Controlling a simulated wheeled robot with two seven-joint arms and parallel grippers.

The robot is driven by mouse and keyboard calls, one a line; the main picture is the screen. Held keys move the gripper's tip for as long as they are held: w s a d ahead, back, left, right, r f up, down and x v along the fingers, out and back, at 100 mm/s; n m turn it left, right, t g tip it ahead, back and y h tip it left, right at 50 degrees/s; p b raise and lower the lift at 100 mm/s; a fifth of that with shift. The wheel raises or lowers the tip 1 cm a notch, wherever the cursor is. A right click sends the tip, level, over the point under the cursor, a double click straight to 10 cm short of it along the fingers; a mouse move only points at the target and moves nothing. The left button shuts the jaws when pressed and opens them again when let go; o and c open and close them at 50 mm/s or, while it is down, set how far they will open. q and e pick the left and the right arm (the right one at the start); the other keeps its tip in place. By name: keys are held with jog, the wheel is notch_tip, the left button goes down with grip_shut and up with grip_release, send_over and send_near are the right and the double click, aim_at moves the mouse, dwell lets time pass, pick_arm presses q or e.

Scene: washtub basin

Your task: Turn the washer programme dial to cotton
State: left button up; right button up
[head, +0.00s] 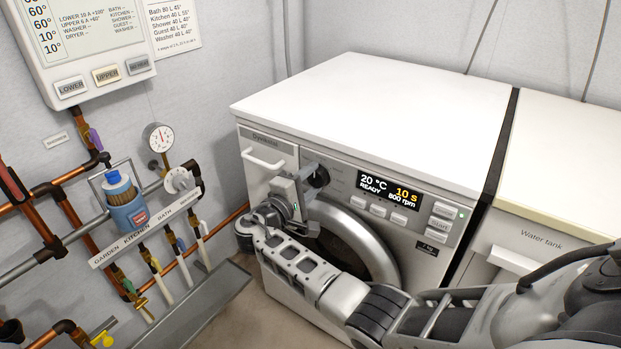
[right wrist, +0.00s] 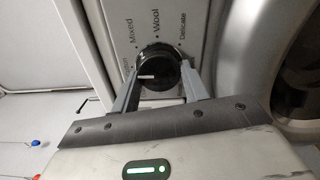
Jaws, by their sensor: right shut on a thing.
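The washer (head: 372,108) stands at the centre in the head view. Its black round programme dial (right wrist: 165,66) sits on the front panel, and its dark side shows in the head view (head: 320,177). My right gripper (head: 309,179) is shut on the dial, one finger on each side in the right wrist view. A white pointer line on the dial points left. Labels Mixed, Wool and Delicate show around it; a label to the left, ending in "n", is partly hidden by a finger. My left gripper is not in view.
The washer display (head: 390,191) reads 20 °C, READY, 10 s, 800 rpm. A water tank unit (head: 545,150) stands at right. Pipes, a gauge (head: 159,137) and a valve panel line the left wall.

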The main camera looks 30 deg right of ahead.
jog(key=shift+n, duration=0.3)
jog(key=o, duration=1)
jog(key=v, duration=1.6)
jog(key=shift+f, duration=0.15)
